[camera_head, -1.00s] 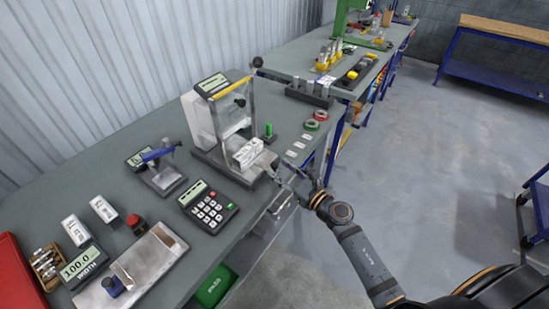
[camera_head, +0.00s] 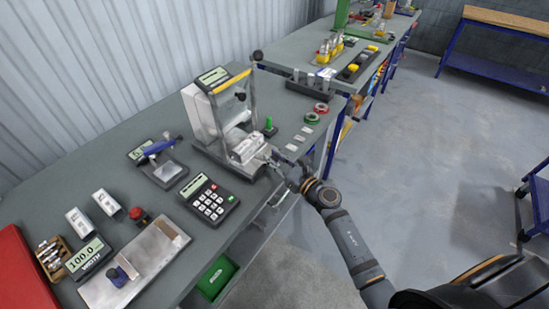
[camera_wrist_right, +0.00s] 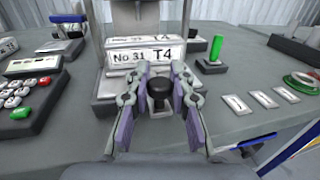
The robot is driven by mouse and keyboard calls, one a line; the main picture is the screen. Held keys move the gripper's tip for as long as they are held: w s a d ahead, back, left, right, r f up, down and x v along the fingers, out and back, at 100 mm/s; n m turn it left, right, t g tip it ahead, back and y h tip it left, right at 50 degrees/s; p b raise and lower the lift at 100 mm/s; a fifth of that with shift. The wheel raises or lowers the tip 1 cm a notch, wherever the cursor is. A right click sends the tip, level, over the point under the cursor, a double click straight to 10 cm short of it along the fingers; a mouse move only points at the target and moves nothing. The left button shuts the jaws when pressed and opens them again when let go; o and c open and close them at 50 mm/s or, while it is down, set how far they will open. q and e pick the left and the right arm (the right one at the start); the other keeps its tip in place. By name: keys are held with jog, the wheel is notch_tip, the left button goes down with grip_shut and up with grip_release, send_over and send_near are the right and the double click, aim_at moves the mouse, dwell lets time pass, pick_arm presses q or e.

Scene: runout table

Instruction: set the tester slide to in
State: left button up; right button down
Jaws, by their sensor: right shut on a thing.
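The tester (camera_head: 198,112) is a white box with a display and a metal frame, at the middle of the bench in the head view. Its slide (camera_wrist_right: 108,87) carries a white block (camera_wrist_right: 146,52) labelled "No 31 T4", which sits at the foot of the frame posts. A black round knob (camera_wrist_right: 159,92) is at the slide's front. My right gripper (camera_head: 272,160) is at the tester's front side. In the right wrist view its fingers (camera_wrist_right: 160,100) are shut around the knob, one on each side. How deep the slide sits is partly hidden by the block and fingers. My left gripper is not in view.
A keypad unit (camera_head: 209,201) stands close to the tester's front left. A green peg (camera_head: 269,127), rings (camera_head: 321,109) and small plates (camera_wrist_right: 264,98) lie to its right. The bench edge runs under my right arm.

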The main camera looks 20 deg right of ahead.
aim_at(252, 147)
jog(key=x, duration=0.3)
jog(key=a+x, duration=0.1)
jog(key=x, duration=0.2)
jog(key=s+a+b+x, duration=0.1)
jog(key=x, duration=0.3)
jog(key=shift+f, duration=0.1)
jog(key=c, duration=1.1)
grip_release()
jog(key=shift+a, duration=0.1)
jog(key=shift+c, duration=0.2)
jog(key=v, duration=1.2)
